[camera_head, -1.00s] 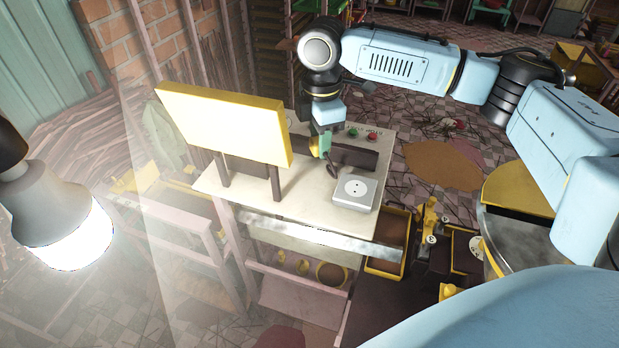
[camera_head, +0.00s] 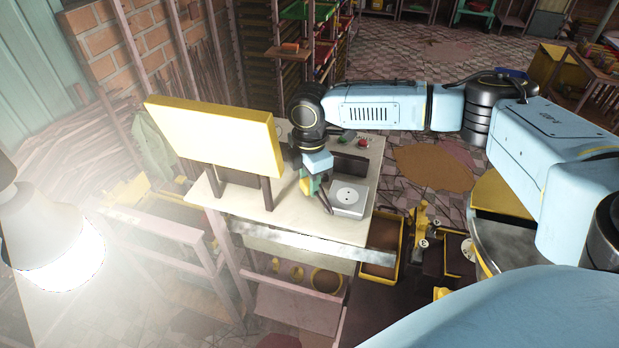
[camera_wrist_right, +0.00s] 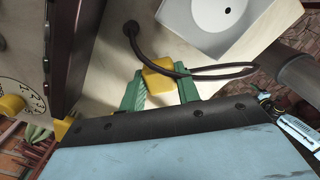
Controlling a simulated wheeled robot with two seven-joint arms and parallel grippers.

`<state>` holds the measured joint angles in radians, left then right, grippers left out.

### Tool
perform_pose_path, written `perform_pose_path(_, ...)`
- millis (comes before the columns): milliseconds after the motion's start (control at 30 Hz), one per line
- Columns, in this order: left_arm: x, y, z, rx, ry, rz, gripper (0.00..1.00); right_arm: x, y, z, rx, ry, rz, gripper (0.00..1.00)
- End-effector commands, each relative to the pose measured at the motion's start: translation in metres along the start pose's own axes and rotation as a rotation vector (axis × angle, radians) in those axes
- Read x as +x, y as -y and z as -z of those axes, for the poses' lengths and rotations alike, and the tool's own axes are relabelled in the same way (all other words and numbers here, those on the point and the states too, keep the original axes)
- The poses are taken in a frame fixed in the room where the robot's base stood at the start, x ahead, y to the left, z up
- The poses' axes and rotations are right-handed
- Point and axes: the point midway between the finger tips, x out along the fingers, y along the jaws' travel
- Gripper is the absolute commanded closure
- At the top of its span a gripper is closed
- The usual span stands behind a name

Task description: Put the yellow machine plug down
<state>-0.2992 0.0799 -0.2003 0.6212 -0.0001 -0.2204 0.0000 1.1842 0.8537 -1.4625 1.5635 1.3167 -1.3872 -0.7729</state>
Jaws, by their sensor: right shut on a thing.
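The yellow machine plug (camera_wrist_right: 160,80) shows in the right wrist view between the two green fingers of my right gripper (camera_wrist_right: 158,88). The fingers are shut on it. A dark cable (camera_wrist_right: 205,72) loops out from the plug over the pale tabletop. In the head view my right gripper (camera_head: 312,186) is low over the table, just left of the white socket box (camera_head: 349,199). The socket box also shows in the right wrist view (camera_wrist_right: 225,22), beyond the plug and apart from it. I cannot tell whether the plug touches the tabletop. My left gripper is not in view.
A yellow panel (camera_head: 215,136) on dark legs stands on the table (camera_head: 330,228), left of my right gripper. Red and green buttons (camera_head: 361,143) sit at the table's back. A yellow bin (camera_head: 377,264) is below its right side. A bright lamp (camera_head: 55,240) hangs at left.

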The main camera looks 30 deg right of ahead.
Motion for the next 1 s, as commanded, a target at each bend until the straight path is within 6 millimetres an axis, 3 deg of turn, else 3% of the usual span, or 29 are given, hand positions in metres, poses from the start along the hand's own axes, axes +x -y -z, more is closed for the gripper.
perform_pose_path(633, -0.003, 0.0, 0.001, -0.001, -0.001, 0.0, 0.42, 0.011, -0.001, 0.0, 0.0, -0.001, -0.002, 1.0)
perform_pose_path(667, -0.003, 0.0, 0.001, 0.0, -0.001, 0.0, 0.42, 0.011, -0.001, 0.0, 0.0, -0.001, -0.002, 0.65)
perform_pose_path(700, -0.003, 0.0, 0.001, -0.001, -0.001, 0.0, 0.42, 0.011, 0.0, 0.0, 0.0, -0.001, -0.001, 0.6)
perform_pose_path(800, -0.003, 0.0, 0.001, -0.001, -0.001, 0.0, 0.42, 0.011, 0.0, 0.0, 0.0, -0.001, -0.001, 0.47)
perform_pose_path(1000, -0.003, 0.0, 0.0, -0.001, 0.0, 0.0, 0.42, 0.011, 0.0, 0.0, 0.0, -0.001, -0.001, 0.46)
